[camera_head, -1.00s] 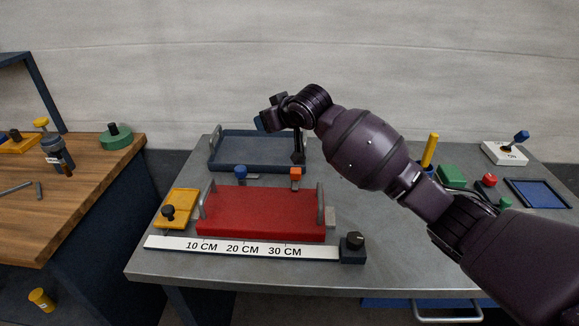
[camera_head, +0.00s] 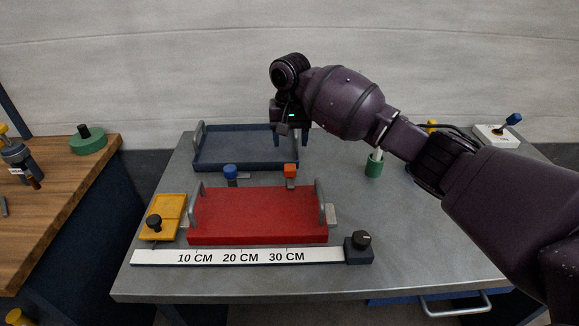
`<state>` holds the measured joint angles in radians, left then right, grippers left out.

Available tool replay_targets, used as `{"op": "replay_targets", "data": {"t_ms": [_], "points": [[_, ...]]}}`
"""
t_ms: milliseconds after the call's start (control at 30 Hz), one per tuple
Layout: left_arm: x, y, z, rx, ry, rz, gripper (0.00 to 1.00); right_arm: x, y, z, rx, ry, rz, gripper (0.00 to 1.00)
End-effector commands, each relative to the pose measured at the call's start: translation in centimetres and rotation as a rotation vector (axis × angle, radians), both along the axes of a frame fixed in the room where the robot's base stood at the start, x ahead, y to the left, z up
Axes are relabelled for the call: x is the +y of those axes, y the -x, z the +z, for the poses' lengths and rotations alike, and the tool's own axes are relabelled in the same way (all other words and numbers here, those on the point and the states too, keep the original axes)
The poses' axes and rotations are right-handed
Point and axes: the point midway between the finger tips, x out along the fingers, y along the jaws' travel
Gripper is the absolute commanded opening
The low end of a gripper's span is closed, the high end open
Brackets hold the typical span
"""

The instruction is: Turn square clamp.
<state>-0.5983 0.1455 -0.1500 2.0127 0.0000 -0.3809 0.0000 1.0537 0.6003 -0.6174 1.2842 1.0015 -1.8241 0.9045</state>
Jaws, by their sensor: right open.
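An orange square-looking clamp knob (camera_head: 290,171) stands at the back edge of the red plate (camera_head: 255,228), right of centre. A blue, rounder clamp knob (camera_head: 230,172) stands to its left at the same edge. I take the orange one for the square clamp. My right gripper (camera_head: 291,143) is open and points down, behind and above the orange knob in the picture, apart from it. Its fingers are small and dark, partly hidden by the wrist. My left gripper is not in view.
A blue-grey tray (camera_head: 240,163) lies behind the clamps. A ruler (camera_head: 240,258) with a black knob block (camera_head: 358,250) runs along the front. The red plate has upright handles at both ends. A yellow plate (camera_head: 162,212) lies left; a green holder (camera_head: 374,166) stands right.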

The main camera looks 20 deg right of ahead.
Motion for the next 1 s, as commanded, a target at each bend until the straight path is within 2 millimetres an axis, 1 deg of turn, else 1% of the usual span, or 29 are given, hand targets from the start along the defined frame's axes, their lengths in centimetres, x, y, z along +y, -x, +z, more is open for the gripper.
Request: {"op": "replay_targets", "data": {"t_ms": [33,167,300,500,700,1000], "points": [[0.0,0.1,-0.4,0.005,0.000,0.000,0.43,0.0,0.0,-1.1,0.004,0.000,0.000,0.60],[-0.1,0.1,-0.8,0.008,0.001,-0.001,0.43,0.0,0.0,-3.4,0.004,0.000,0.001,0.60],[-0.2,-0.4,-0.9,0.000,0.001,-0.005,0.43,0.0,0.0,-5.9,0.004,-0.001,0.001,0.60],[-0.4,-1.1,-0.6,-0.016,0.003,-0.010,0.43,0.0,0.0,-8.4,0.001,0.000,0.001,0.60],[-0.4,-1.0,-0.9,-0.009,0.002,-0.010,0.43,0.0,0.0,-9.3,-0.002,0.000,0.001,0.60],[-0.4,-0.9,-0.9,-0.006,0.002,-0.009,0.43,0.0,0.0,-9.4,-0.003,-0.001,0.002,0.60]]}}
